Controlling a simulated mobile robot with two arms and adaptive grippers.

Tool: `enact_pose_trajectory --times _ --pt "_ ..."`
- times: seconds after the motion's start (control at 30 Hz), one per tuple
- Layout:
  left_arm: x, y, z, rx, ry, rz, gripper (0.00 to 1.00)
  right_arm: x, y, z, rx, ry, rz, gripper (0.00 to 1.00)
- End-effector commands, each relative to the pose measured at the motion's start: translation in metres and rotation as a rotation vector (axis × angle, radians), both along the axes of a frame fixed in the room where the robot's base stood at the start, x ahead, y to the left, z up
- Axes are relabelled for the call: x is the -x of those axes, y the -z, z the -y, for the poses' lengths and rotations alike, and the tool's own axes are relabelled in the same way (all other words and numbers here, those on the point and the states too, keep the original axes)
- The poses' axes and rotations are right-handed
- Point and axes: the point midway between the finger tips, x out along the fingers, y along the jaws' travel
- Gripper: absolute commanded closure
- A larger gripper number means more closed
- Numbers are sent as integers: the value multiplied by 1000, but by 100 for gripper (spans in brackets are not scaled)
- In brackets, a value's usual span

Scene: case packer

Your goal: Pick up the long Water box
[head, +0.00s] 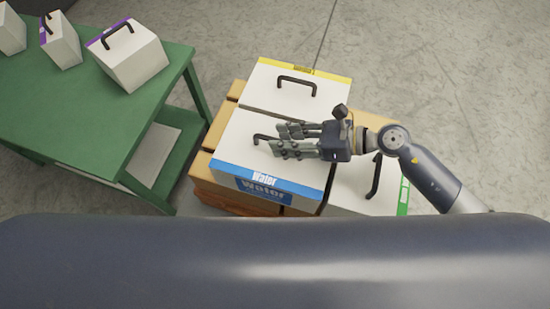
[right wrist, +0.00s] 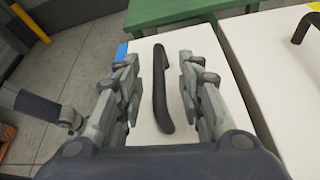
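My right gripper (head: 280,139) is above the box's top. In the right wrist view the box (right wrist: 147,115) lies under the gripper, and the dark handle (right wrist: 160,88) stands between the two open fingers with a gap on both sides. My left gripper is not in view.
A yellow-banded box (head: 300,103) stands behind, and a green-banded box (head: 350,187) stands to the right, partly under my arm. A green table (head: 65,110) with several white boxes stands at left. The floor at right is clear.

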Motion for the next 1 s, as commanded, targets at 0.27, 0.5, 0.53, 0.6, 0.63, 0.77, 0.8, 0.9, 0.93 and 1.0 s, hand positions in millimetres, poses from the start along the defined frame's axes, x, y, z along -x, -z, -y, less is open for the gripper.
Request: enact_pose_trajectory --times 0.27,0.5,0.53,0.6,0.63,0.77,0.8,0.9,0.93,1.0 --pt "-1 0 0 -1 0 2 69 -4 12 -26 0 0 1 65" --pt "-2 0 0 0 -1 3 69 -4 12 -26 1 -1 1 68" --pt "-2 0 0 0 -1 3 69 -4 12 -26 1 -1 1 74" --pt "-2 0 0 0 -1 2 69 -4 12 -26 1 -1 1 90" --pt "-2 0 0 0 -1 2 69 -4 12 -26 1 0 0 97" --pt "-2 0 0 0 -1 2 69 -4 12 -26 1 0 0 100" --pt "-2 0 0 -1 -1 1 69 -4 12 -26 1 0 0 100" --pt "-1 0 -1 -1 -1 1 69 -6 8 -27 -7 1 5 100" --pt "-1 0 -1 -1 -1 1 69 -6 8 -27 -7 1 5 100" --pt "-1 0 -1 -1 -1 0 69 -6 8 -27 -7 1 5 100"
